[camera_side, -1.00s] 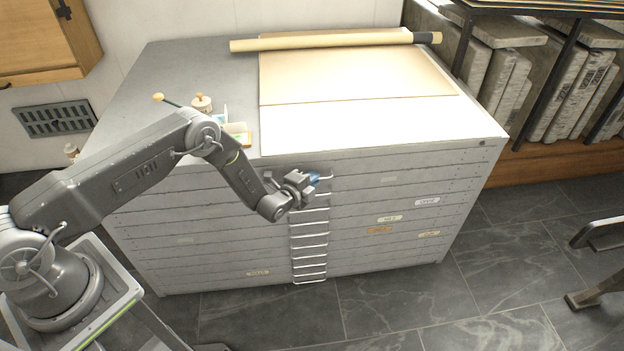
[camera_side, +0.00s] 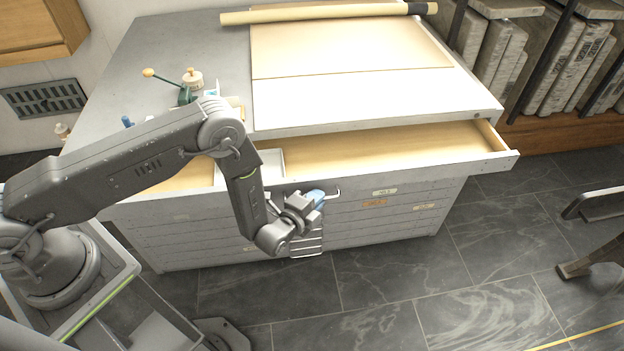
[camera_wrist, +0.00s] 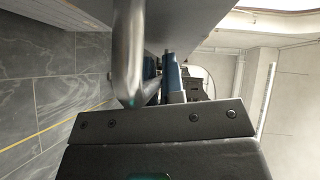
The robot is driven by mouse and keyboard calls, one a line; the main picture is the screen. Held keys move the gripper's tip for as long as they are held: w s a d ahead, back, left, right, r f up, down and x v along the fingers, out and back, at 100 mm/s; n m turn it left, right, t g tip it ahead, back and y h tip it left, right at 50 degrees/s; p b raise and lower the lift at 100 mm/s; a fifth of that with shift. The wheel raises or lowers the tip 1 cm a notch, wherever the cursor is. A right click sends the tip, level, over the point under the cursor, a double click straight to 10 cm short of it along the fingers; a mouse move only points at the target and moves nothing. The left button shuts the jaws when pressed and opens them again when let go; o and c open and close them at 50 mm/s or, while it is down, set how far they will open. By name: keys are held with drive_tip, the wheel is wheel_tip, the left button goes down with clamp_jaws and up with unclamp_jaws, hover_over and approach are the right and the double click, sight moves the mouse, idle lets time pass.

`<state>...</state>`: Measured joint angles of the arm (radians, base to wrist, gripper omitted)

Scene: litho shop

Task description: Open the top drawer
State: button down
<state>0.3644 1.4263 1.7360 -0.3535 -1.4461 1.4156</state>
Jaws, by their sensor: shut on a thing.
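The top drawer (camera_side: 405,143) of the grey flat-file cabinet is pulled well out, its pale wooden inside showing. A white tray-like piece lies inside it at the left. My gripper (camera_side: 316,197) is at the middle of the drawer front, shut on the drawer's metal bar handle (camera_side: 333,193). In the wrist view the handle (camera_wrist: 129,50) runs down close in front of the blue-tipped fingers (camera_wrist: 162,78). The exact contact between fingers and bar is partly hidden there. My forearm hides part of the drawer's left side.
On the cabinet top (camera_side: 150,75) lie large paper sheets (camera_side: 350,90), a rolled sheet (camera_side: 320,14) and small jars and tools at the left. The lower drawers are closed. A stone rack (camera_side: 560,60) stands at the right. Open tiled floor (camera_side: 420,270) lies in front.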

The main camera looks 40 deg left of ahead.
drive_tip(key=shift+s+d, duration=1.75)
drive_tip(key=shift+d, duration=0.05)
drive_tip(key=c, duration=1.2)
unclamp_jaws()
drive_tip(key=shift+c, duration=0.2)
drive_tip(key=s, duration=0.4)
drive_tip(key=s+r, duration=0.1)
drive_tip(key=s, duration=0.4)
drive_tip(key=s+r, duration=0.1)
drive_tip(key=s, duration=0.3)
drive_tip(key=shift+s+a, duration=0.1)
drive_tip(key=shift+s, duration=0.25)
